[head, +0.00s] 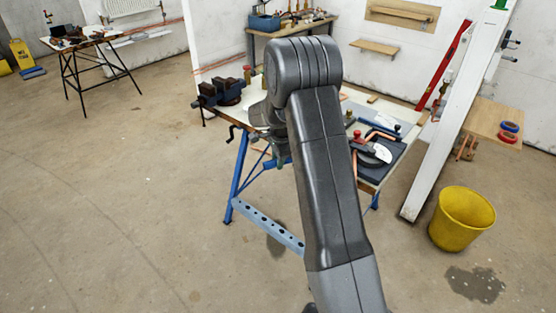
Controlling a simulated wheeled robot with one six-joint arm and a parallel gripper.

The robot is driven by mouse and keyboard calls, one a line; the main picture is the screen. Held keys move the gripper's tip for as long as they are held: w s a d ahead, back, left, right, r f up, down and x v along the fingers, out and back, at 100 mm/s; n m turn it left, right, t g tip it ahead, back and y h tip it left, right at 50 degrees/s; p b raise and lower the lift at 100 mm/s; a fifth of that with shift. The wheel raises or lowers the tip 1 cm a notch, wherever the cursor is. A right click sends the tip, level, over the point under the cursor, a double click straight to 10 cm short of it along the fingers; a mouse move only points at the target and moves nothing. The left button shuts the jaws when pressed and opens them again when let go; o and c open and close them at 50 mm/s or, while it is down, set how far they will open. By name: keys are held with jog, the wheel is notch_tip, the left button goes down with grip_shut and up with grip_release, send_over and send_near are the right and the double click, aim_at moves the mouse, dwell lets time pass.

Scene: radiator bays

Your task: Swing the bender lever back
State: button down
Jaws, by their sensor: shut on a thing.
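The pipe bender (374,153) sits on a dark board at the right end of the workbench, just right of my arm. It has a pale curved former and red knobs. A blue-gripped lever (384,128) lies behind the former, toward the back of the board. My gripper (277,148) shows only in part, left of my dark forearm at the bench's front edge. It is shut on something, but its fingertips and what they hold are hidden. Whether it touches any part of the bender cannot be seen.
A dark vise (222,92) stands at the bench's left end. A yellow bucket (461,219) stands on the floor at right, near a leaning white post (455,115). A side table (88,40) is far left.

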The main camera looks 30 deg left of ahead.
jog(key=c, duration=1.3)
grip_release()
jog(key=shift+w+a+r, duration=0.2)
jog(key=shift+w, duration=0.1)
jog(key=shift+o, duration=0.9)
jog(key=shift+f, duration=0.15)
notch_tip(320, 180, up, 14)
jog(key=s+d+b, duration=0.1)
jog(key=d+b, duration=0.1)
jog(key=shift+s+d+f, duration=0.15)
jog(key=shift+s+f, duration=0.05)
jog(key=shift+s, duration=0.1)
jog(key=f, duration=0.4)
jog(key=w+a+f+p, duration=0.1)
jog(key=f, duration=0.4)
jog(key=a+f+p, duration=0.1)
jog(key=f, duration=0.3)
jog(key=shift+w+a+f, duration=0.1)
jog(key=shift+w+f, duration=0.1)
jog(key=shift+f, duration=0.15)
